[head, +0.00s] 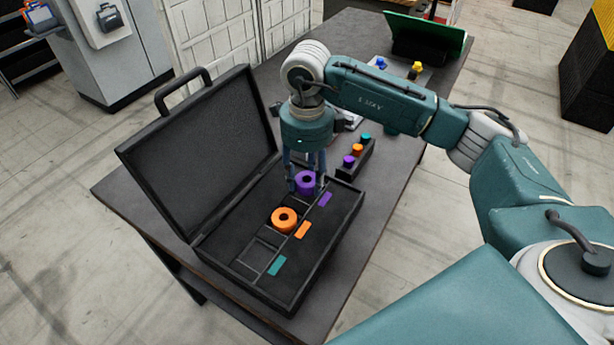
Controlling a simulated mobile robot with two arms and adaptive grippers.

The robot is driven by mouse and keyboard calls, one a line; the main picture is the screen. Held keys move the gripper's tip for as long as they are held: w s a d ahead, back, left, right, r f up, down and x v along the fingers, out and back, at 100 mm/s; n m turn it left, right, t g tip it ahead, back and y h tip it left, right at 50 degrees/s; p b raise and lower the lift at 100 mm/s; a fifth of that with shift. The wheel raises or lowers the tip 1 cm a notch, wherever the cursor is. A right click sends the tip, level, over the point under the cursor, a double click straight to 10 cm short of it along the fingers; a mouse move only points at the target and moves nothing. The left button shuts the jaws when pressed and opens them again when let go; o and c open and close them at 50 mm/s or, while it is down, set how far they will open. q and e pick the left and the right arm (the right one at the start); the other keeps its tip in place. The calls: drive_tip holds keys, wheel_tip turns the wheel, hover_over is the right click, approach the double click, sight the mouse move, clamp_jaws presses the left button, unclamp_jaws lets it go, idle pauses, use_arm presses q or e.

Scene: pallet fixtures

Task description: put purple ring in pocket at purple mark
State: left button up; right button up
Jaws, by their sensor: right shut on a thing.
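The purple ring (306,183) is between the fingers of my right gripper (307,178), which is shut on it. The ring is tilted, its hole facing the camera, over the far end of the open black case (333,230). The purple mark (325,199) is just right of and below the ring in the picture. The pocket beside that mark is largely hidden by the ring and gripper. I cannot tell whether the ring touches the case. My left gripper is not in view.
An orange ring (284,219) sits beside the orange mark (302,230). An empty pocket (258,252) lies near the teal mark (277,266). The case lid (205,150) stands open at left. A small rack (352,163) with coloured pieces stands behind the case.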

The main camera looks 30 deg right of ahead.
drive_tip(key=shift+f+b, duration=0.7)
drive_tip(key=shift+f, duration=0.15)
drive_tip(key=o, duration=1.7)
drive_tip(key=shift+o, duration=0.2)
drive_tip(key=shift+r, duration=0.2)
drive_tip(key=shift+r+p, duration=2.45)
drive_tip(key=shift+r, duration=1.95)
